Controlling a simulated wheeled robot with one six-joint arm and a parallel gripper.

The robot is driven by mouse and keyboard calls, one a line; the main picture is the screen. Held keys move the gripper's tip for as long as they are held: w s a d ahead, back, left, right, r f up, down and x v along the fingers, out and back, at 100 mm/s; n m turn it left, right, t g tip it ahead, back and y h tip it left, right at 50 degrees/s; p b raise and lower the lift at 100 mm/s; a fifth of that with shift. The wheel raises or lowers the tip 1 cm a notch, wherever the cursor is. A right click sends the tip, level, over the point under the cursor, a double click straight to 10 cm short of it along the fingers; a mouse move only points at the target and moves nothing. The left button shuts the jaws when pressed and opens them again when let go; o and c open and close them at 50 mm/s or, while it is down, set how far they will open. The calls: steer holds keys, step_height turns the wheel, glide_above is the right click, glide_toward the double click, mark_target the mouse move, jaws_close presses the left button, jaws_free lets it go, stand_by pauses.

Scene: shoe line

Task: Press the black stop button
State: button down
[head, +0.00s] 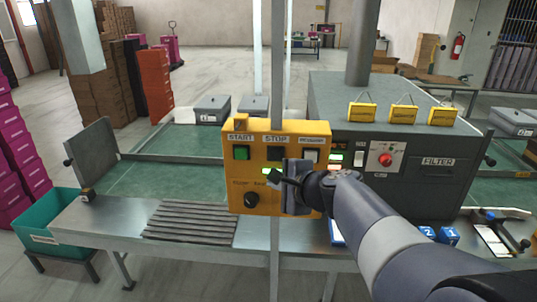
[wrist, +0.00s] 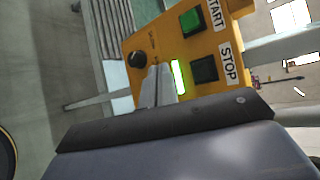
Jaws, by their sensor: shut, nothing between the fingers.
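The yellow control box (head: 240,199) stands on a post in front of the conveyor. Its black stop button (head: 274,154) sits under the STOP label, right of the green start button (head: 240,153). In the wrist view the black stop button (wrist: 204,69) shows beside the STOP label, with the green start button (wrist: 191,22) above it. My gripper (head: 272,176) is shut and empty in front of the box, just below the stop button in the head view. In the wrist view my gripper (wrist: 158,80) points at the box near a lit green strip. Whether it touches the box cannot be told.
A black knob (head: 251,200) is low on the box. A third button, partly hidden by my gripper, sits right of stop. The dark filter machine (head: 437,185) with a red button (head: 386,160) stands to the right. A teal bin (head: 47,221) is at left.

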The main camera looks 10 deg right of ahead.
glide_toward(272, 159)
steer(key=shift+w+a+f, duration=0.7)
steer(key=shift+w, duration=0.25)
steer(key=shift+w+a+f, duration=0.75)
steer(key=shift+w, duration=0.2)
stand_by(0.6)
steer(key=shift+w+d, duration=0.15)
steer(key=shift+w, duration=0.25)
steer(key=shift+w+d, duration=0.15)
steer(key=shift+w, duration=0.35)
stand_by(0.7)
steer(key=shift+s, duration=0.1)
steer(key=shift+s+a, duration=0.3)
steer(key=shift+s, duration=0.5)
steer(key=s, duration=0.1)
steer(key=s+a+b, duration=0.1)
steer(key=s, duration=0.2)
steer(key=shift+s+a, duration=0.3)
steer(key=shift+s, duration=0.1)
